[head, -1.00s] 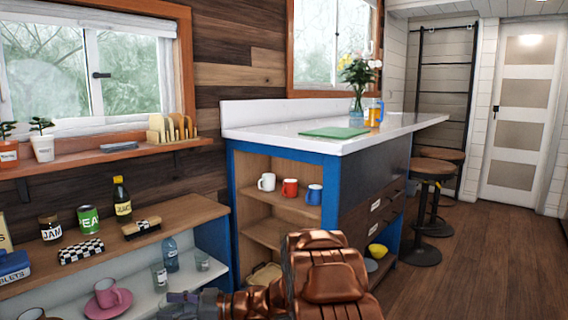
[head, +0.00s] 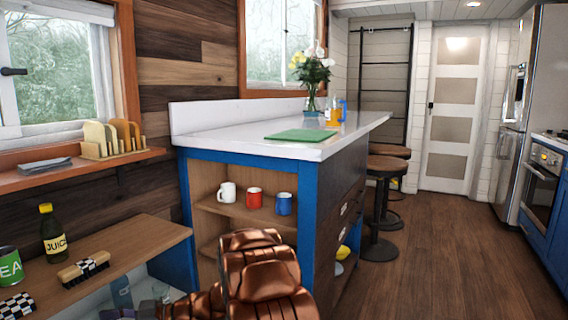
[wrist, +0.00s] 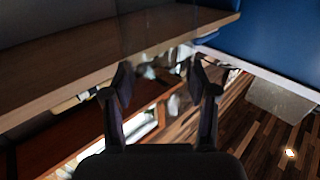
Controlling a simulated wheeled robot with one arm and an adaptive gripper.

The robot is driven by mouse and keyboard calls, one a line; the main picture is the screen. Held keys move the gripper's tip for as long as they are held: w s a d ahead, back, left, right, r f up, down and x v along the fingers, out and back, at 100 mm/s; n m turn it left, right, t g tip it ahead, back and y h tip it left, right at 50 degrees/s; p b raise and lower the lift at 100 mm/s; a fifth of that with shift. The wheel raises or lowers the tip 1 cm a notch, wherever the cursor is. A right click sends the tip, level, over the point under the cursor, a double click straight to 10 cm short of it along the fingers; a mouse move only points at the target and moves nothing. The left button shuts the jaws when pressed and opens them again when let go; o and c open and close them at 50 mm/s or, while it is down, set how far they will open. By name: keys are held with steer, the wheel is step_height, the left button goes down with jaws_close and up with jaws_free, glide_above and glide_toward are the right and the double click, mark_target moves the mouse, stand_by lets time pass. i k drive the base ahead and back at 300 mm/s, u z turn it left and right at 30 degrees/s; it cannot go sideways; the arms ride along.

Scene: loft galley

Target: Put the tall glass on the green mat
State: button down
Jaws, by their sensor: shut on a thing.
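My gripper (wrist: 160,82) is shut on a clear, see-through thing, which I take to be the tall glass (wrist: 158,38); its faint sides show between and beyond the fingers in the wrist view. In the head view my gripper is low at the bottom left, beside the wooden shelf unit, and largely cut off. The glass is hard to make out there. The green mat (head: 300,135) lies flat on the white counter of the blue island, well above and to the right of my gripper.
The white counter (head: 240,143) also bears a flower vase (head: 312,88) and an orange drink (head: 334,115) at the back. Mugs stand in the island's open shelf. The shelf unit (head: 130,243) holds a juice bottle (head: 54,235) and a brush (head: 83,268). Stools (head: 385,170) stand beyond; the floor at right is clear.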

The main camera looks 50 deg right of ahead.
mark_target(296, 136)
steer(key=z, duration=0.55)
steer(key=i, duration=0.55)
steer(key=z, duration=0.65)
